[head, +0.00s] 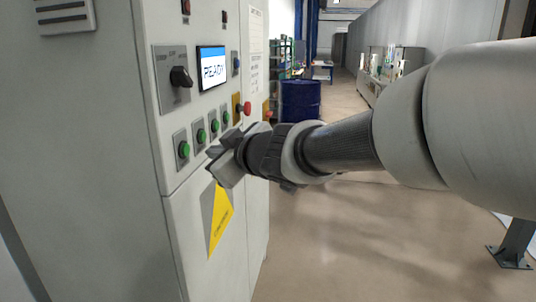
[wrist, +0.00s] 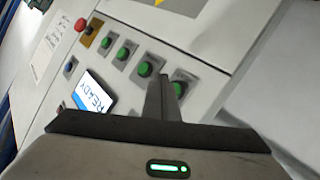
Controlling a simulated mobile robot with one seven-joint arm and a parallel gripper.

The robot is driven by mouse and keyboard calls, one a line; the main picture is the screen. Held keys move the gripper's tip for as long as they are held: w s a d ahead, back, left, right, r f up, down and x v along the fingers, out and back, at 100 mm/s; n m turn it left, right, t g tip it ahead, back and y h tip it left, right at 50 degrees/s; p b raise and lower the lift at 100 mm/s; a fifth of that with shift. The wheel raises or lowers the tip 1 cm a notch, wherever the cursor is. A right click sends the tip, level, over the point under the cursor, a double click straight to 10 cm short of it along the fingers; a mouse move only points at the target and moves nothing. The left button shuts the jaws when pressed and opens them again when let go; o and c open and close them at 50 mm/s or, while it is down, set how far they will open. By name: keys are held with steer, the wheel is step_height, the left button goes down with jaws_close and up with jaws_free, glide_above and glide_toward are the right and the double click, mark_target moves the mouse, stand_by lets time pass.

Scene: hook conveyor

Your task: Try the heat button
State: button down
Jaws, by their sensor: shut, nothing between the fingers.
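A row of several green buttons runs along the grey control cabinet (head: 118,170). In the head view the leftmost green button (head: 183,148) and its neighbour (head: 200,134) show clearly. The labels are too small to read, so I cannot tell which is the heat button. My gripper (head: 212,162) is shut and empty, close to the cabinet front just below the row. In the wrist view its fingers (wrist: 162,92) stand beside the end green button (wrist: 178,88), partly overlapping its plate; contact cannot be told. Another green button (wrist: 145,69) is clear of the fingers.
A red emergency knob (head: 246,108) on a yellow plate is at the row's far end. Above are a black rotary switch (head: 181,77) and a screen (head: 213,69) reading READY. A yellow warning label (head: 220,217) is below. Open floor (head: 330,235) lies right of the cabinet.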

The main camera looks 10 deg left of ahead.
steer(key=shift+w+a, duration=0.15)
steer(key=shift+a, duration=1.3)
stand_by(1.0)
steer(key=shift+a, duration=0.4)
steer(key=shift+a+b, duration=0.3)
steer(key=shift+a, duration=0.15)
stand_by(0.5)
steer(key=shift+d+r, duration=0.1)
steer(key=shift+d, duration=0.05)
steer(key=shift+d+p, duration=0.45)
steer(key=shift+d, duration=0.25)
steer(key=shift+s+d+p, duration=0.2)
steer(key=shift+d+p, duration=1.15)
steer(key=shift+d, duration=1.2)
